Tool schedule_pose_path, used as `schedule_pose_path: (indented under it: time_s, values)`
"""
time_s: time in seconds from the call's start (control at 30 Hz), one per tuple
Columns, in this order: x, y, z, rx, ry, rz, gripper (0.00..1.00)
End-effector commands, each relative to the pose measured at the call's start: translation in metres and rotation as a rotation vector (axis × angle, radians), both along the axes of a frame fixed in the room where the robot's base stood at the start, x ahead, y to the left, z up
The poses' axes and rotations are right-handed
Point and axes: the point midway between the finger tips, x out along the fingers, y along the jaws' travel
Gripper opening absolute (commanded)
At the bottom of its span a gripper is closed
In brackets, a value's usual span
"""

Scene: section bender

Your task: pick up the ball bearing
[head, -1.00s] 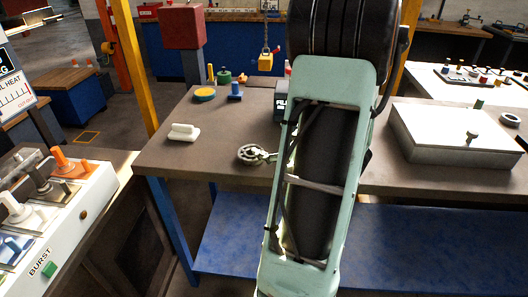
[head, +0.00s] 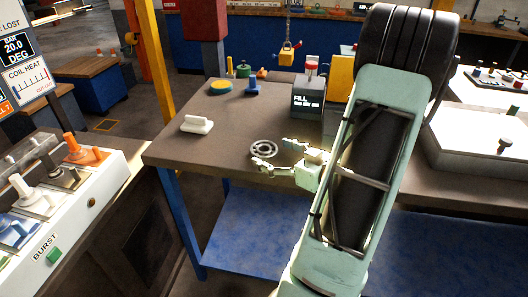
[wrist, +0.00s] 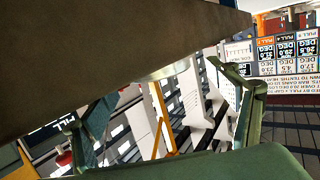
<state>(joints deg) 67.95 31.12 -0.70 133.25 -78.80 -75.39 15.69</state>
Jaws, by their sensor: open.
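The ball bearing (head: 264,148) is a grey metal ring lying flat on the brown table (head: 205,155), near its front edge. My gripper (head: 274,156) is open and empty, close at the bearing's right and front side. Its lower fingertip overlaps the near rim of the ring in the head view; I cannot tell whether it touches.
A white block with a handle (head: 197,124) stands left of the bearing. A dark box with a display (head: 308,103) stands behind my gripper. Yellow and blue pieces sit farther back. A control console (head: 75,200) is at left.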

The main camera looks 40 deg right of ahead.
Motion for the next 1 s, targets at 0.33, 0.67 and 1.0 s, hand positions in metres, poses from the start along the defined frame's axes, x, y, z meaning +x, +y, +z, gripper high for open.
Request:
schedule_pose_path:
  time_s: [0.33, 0.67, 1.0]
  values:
    - [0.041, 0.005, -0.011, 0.001, -0.001, 0.001, 0.81]
    - [0.041, 0.005, -0.011, 0.001, 0.0, 0.0, 0.68]
    - [0.041, 0.005, -0.011, 0.0, 0.0, 0.0, 0.31]
